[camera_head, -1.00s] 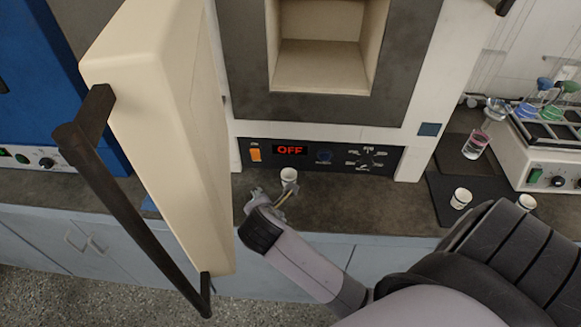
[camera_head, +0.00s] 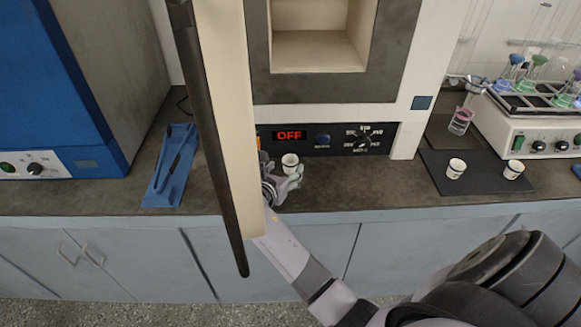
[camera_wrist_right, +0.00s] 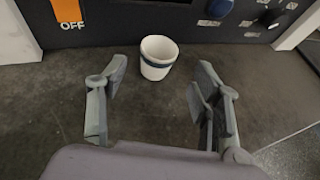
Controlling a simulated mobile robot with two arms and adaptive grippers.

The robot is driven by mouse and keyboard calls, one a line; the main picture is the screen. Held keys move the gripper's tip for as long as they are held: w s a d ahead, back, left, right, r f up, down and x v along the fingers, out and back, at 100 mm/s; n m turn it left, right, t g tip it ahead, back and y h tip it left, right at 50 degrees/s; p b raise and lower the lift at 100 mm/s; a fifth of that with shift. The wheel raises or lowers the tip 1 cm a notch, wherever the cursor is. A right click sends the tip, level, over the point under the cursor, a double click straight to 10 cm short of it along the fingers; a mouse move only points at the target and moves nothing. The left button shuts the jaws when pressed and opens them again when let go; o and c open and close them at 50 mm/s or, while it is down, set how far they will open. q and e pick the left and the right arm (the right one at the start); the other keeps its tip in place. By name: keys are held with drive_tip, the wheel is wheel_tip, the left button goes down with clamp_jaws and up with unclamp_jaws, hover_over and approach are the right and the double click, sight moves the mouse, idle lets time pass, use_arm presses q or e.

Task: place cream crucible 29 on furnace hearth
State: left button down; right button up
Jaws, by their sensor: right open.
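A small white-cream crucible (camera_head: 290,163) stands upright on the counter below the furnace's control panel. In the right wrist view the crucible (camera_wrist_right: 158,60) shows a dark blue band below its rim; no number is legible. My right gripper (camera_head: 282,184) is at its near side. In the wrist view my right gripper (camera_wrist_right: 161,75) is open, with the crucible ahead between the finger lines and clear of both fingers. The furnace hearth (camera_head: 314,54) is the bare cream floor of the open chamber above the panel. My left gripper is out of view.
The furnace door (camera_head: 228,110) stands open, left of my right gripper, with a long dark handle (camera_head: 205,120). Two more crucibles (camera_head: 456,168) (camera_head: 514,169) stand on a dark mat (camera_head: 480,186) at right. A blue stand (camera_head: 170,165) lies at left.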

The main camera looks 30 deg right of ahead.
sight(288, 165)
drive_tip(key=x, duration=0.5)
drive_tip(key=shift+w, duration=0.25)
drive_tip(key=shift+c, duration=0.5)
drive_tip(key=c, duration=1.2)
drive_tip(key=shift+r, duration=0.1)
drive_tip(key=shift+c, duration=0.2)
